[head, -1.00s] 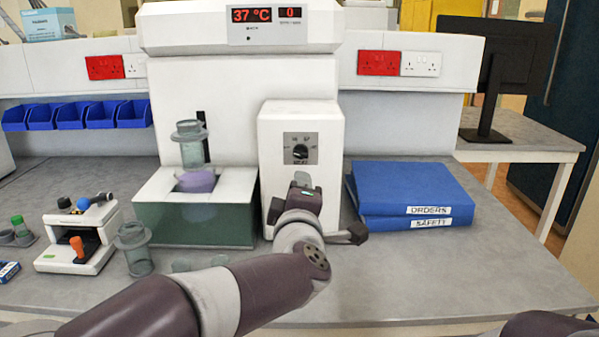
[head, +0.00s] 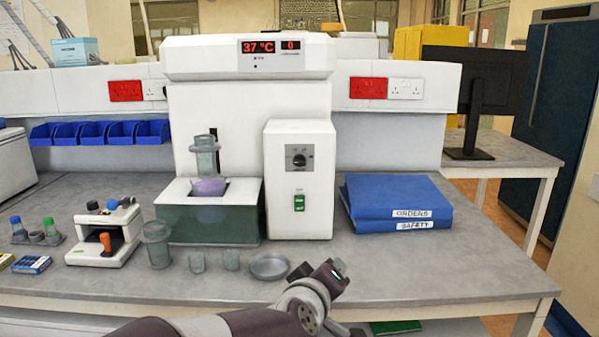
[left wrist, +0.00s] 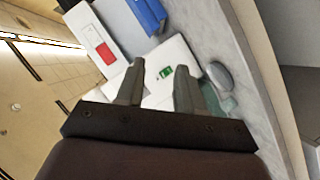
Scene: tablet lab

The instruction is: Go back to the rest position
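My left arm reaches in from the bottom of the head view. Its gripper (head: 335,272) is in front of the bench's front edge, clear of the machine. In the left wrist view the two fingers (left wrist: 156,85) stand apart with nothing between them. The white machine (head: 249,115) has a display reading 37 °C and 0. Its control box carries a knob (head: 299,159) and a green switch (head: 299,200), which also shows beyond the fingers in the left wrist view (left wrist: 166,72). My right gripper is not in view.
A beaker (head: 157,246), two small glasses and a shallow dish (head: 270,267) stand along the bench front. Blue binders (head: 395,203) lie at the right. The bench's right front is clear.

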